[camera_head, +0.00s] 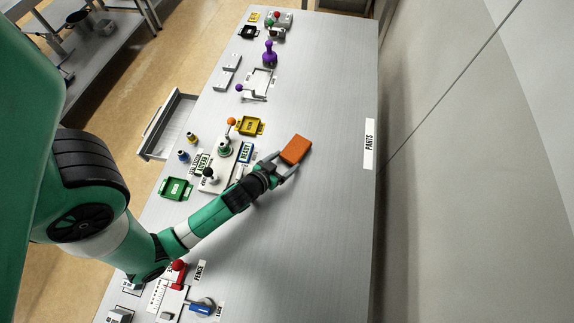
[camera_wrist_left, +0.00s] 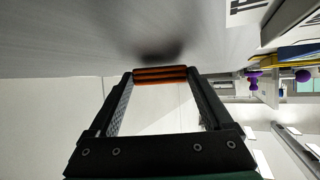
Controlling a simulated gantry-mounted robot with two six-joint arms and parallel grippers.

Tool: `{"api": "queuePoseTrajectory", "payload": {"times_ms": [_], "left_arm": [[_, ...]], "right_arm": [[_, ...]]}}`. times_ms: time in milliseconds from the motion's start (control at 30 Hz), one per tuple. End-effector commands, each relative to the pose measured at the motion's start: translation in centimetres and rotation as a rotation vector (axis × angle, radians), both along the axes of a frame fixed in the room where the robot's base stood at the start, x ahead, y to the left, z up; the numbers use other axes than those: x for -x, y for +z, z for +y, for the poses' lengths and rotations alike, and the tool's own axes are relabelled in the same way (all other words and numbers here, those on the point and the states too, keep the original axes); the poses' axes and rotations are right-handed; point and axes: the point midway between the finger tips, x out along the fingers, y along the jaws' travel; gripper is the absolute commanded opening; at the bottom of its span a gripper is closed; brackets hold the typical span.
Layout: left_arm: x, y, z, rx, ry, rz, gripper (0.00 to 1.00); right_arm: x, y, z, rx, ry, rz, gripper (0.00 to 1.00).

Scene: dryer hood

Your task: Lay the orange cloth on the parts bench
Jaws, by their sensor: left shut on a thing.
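The orange cloth (camera_head: 295,149) is a small folded block. My left gripper (camera_head: 284,165) is shut on it near the middle of the grey parts bench (camera_head: 310,230). In the left wrist view the cloth (camera_wrist_left: 160,75) shows as stacked orange layers between the two fingertips. A dark shadow lies on the bench surface near it; I cannot tell whether the cloth touches the bench. The PARTS label (camera_head: 369,144) is on the bench's right edge, to the right of the cloth. My right gripper is not in view.
Yellow (camera_head: 250,126) and green (camera_head: 176,188) trays and a control panel with knobs stand left of the gripper. Purple knobs (camera_head: 270,54) are farther back. An open drawer (camera_head: 168,124) juts from the left edge. The bench's right side is clear.

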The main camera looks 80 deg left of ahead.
Motion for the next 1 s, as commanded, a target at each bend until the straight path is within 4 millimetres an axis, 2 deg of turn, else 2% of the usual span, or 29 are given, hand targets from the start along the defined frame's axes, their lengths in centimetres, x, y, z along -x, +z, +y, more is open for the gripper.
{"api": "queuePoseTrajectory", "payload": {"times_ms": [33, 233, 400, 433, 500, 867, 1000], "left_arm": [[0.1, -1.1, 0.0, 0.0, 0.001, 0.001, 0.31], [0.1, -0.7, 0.0, 0.0, 0.001, 0.001, 0.31], [0.1, -1.2, 0.0, 0.001, 0.001, 0.001, 0.31], [0.1, -1.1, 0.0, 0.001, 0.001, 0.001, 0.89], [0.1, -1.0, 0.0, 0.001, 0.001, 0.001, 1.0], [0.2, -0.5, -0.1, 0.001, 0.001, 0.002, 1.0], [1.8, 0.5, -1.4, 0.001, -0.002, 0.004, 1.0]], "right_arm": [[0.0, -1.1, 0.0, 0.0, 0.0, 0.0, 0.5], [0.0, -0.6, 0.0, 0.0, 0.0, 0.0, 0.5], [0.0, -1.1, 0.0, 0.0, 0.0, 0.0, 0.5], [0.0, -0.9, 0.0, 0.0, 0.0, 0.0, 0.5], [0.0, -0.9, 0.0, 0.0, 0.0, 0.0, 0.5], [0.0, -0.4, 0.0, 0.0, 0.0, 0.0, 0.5], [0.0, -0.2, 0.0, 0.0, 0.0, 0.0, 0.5]]}}
